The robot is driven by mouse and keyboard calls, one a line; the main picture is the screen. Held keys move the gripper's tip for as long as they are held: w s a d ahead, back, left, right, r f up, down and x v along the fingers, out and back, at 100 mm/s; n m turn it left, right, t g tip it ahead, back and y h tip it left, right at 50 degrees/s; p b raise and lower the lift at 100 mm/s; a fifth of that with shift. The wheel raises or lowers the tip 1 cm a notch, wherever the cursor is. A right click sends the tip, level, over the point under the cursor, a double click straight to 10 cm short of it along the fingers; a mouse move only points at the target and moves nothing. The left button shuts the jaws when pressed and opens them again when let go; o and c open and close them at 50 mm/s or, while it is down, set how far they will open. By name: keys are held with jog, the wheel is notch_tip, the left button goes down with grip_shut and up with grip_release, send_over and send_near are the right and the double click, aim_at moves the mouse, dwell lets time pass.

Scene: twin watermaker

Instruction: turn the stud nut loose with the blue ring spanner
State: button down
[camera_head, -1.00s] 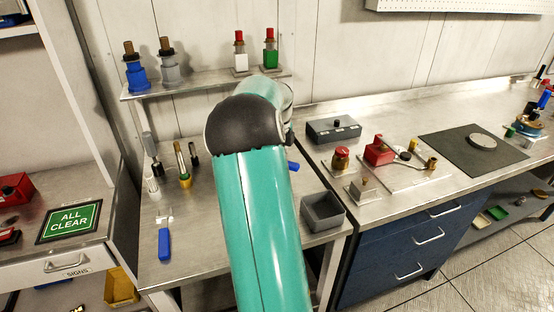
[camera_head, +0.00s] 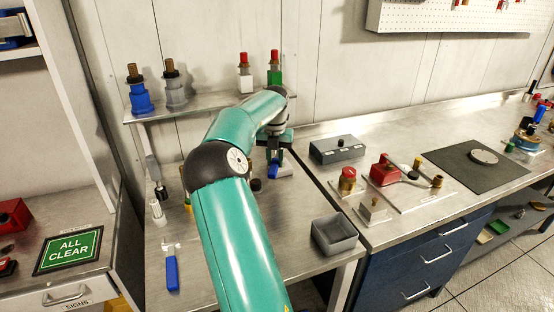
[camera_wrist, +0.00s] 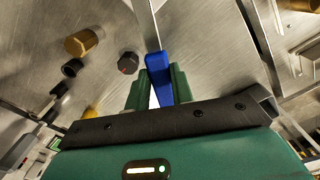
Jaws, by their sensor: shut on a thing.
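My gripper (camera_head: 274,160) is over the right side of the left bench. In the wrist view its green fingers (camera_wrist: 158,92) are shut on the blue handle of the spanner (camera_wrist: 158,66). A flat steel shank runs from the handle out of the top of the picture, so the ring end is hidden. The blue handle also shows below the gripper in the head view (camera_head: 273,172). I cannot tell for sure which fitting carries the stud nut; a brass hex piece (camera_wrist: 82,42) lies apart from the spanner in the wrist view.
Another blue-handled tool (camera_head: 171,273) lies at the left bench's front. A grey open box (camera_head: 335,236) stands at its right corner. Right of it are a red valve block (camera_head: 385,170) and a grey box (camera_head: 336,149). A raised shelf (camera_head: 205,101) holds several fittings behind.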

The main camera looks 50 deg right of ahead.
jog(key=shift+f, duration=0.35)
jog(key=shift+s+f, duration=0.15)
jog(key=shift+f, duration=1.1)
jog(key=shift+d+f, duration=0.1)
jog(key=shift+f, duration=1.15)
